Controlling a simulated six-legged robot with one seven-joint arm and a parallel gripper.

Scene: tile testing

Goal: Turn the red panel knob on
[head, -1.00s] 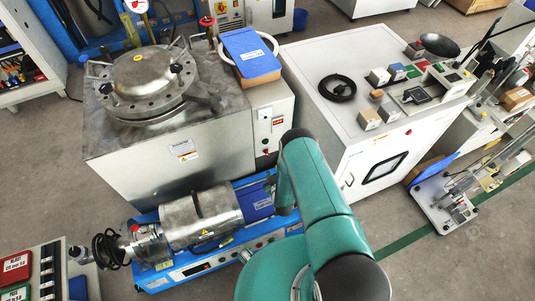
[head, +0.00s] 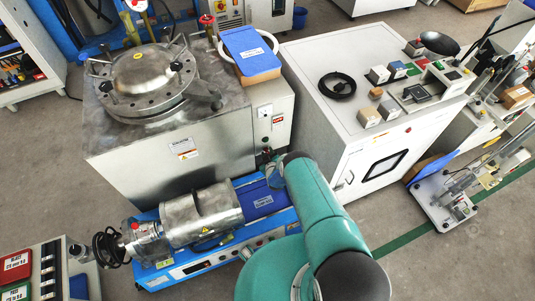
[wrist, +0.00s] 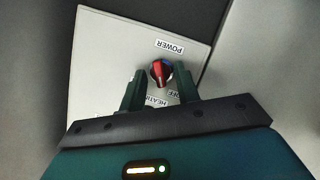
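The red panel knob (wrist: 160,72) shows in the wrist view on a pale panel (wrist: 110,55), with a blue patch on its upper part. The "POWER" label is above it in the picture; "OFF" and "HEATING" lettering lies below, partly hidden by my gripper. My gripper (wrist: 158,80) is open, with one dark green finger on each side of the knob and gaps between. I cannot tell whether the fingertips reach down around it.
The steel machine (head: 190,150) with a round lid stands behind my arm. A blue-based motor unit (head: 205,222) lies low at left. A white cabinet (head: 335,130) with small boxes on top stands close at right. Open floor lies at the lower right.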

